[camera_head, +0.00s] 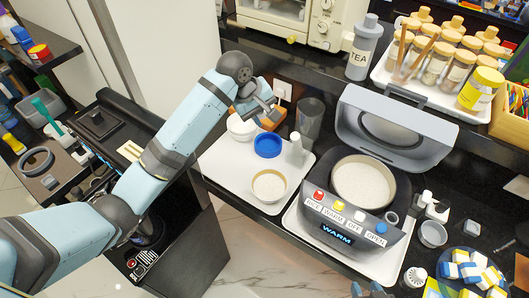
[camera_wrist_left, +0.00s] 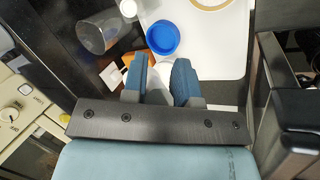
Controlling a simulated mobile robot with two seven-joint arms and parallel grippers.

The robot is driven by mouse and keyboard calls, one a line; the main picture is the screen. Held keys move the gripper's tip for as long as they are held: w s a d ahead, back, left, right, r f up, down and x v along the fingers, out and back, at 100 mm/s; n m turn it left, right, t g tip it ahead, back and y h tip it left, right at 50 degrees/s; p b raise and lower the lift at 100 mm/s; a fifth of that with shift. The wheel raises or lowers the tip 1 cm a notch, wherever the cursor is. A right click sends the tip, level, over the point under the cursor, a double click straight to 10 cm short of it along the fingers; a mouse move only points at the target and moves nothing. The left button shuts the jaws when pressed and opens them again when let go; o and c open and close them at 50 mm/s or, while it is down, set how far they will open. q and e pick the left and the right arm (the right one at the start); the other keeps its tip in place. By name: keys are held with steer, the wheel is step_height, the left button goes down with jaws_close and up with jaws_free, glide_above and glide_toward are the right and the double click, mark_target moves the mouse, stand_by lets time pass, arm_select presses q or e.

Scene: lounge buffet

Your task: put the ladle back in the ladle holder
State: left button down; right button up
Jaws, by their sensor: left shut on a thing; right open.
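My left gripper (camera_head: 262,104) hangs over the back left of a white tray (camera_head: 222,160), beside a white bowl (camera_head: 241,127) and an orange-brown block (camera_head: 272,118). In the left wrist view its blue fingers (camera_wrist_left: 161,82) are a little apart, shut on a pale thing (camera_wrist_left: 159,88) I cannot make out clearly. I cannot identify the ladle for sure. A tall grey cup (camera_head: 310,118), possibly the ladle holder, stands right of the gripper; it also shows in the wrist view (camera_wrist_left: 95,35).
The tray holds a blue bowl (camera_head: 267,145), a brown-rimmed bowl (camera_head: 269,185) and a white bottle (camera_head: 295,150). An open rice cooker (camera_head: 335,215) stands to the right. A tea canister (camera_head: 364,50) and jar tray (camera_head: 440,108) are on the shelf behind. The tray's front left is clear.

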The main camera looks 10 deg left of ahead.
arm_select(q)
steer(key=w+d+n+t+b, duration=0.1)
steer(key=w+d+n, duration=0.1)
steer(key=w+d, duration=0.25)
step_height(320, 180, down, 20)
steer(key=p, duration=0.1)
steer(key=shift+s+y, duration=0.3)
steer(key=shift+d+r, duration=0.1)
steer(key=c, duration=0.9)
jaws_free()
